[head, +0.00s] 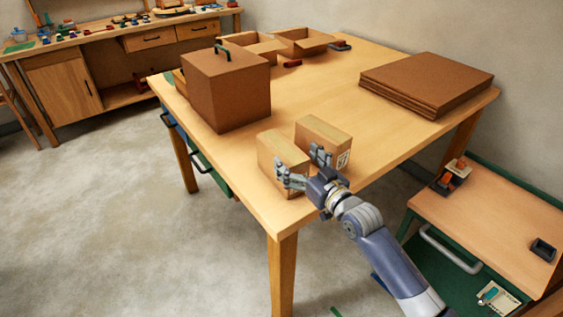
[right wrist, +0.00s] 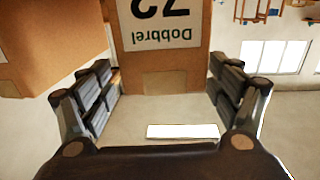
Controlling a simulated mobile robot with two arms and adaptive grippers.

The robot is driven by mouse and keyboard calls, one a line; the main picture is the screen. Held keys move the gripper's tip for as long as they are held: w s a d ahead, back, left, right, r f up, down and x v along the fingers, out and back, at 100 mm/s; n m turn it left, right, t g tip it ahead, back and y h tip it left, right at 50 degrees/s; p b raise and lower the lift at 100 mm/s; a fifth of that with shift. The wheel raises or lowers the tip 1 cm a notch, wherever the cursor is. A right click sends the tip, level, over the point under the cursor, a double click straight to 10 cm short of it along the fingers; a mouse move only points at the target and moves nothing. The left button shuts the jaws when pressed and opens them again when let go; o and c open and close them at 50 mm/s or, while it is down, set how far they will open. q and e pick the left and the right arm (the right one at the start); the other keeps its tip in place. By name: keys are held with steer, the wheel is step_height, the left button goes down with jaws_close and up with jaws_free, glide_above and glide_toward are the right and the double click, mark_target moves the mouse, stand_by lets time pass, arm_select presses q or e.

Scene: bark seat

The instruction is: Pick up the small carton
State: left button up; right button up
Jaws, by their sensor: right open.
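Two small brown cartons stand side by side on the near corner of the wooden table (head: 365,125). My right gripper (head: 304,168) is open at the front of the left carton (head: 276,150), with no grip on it. In the right wrist view, a carton (right wrist: 158,66) with an upside-down "Dobbrel 72" label lies between the spread fingers (right wrist: 163,85). The other carton (head: 324,133), with a small label on its near side, stands just right of it; it appears at left in the wrist view (right wrist: 50,45). My left gripper is not in view.
A large brown box with a green handle (head: 226,88) stands behind the cartons. Open boxes (head: 303,41) sit at the far end, and flat cardboard (head: 427,80) is stacked at right. A green drawer cabinet (head: 480,225) stands right of the table. The table's middle is clear.

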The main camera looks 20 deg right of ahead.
mark_target(285, 149)
steer(key=shift+p+x, duration=0.45)
steer(key=shift+x, duration=2.3)
arm_select(q)
steer(key=shift+w+d+r, duration=0.1)
steer(key=shift+w+r, duration=0.4)
steer(key=shift+w, duration=0.25)
arm_select(e)
steer(key=shift+s+a, duration=0.1)
steer(key=shift+a, duration=0.1)
steer(key=shift+c, duration=0.3)
steer(key=c, duration=1.4)
arm_select(q)
steer(key=shift+s, duration=0.2)
arm_select(e)
steer(key=shift+c, duration=0.5)
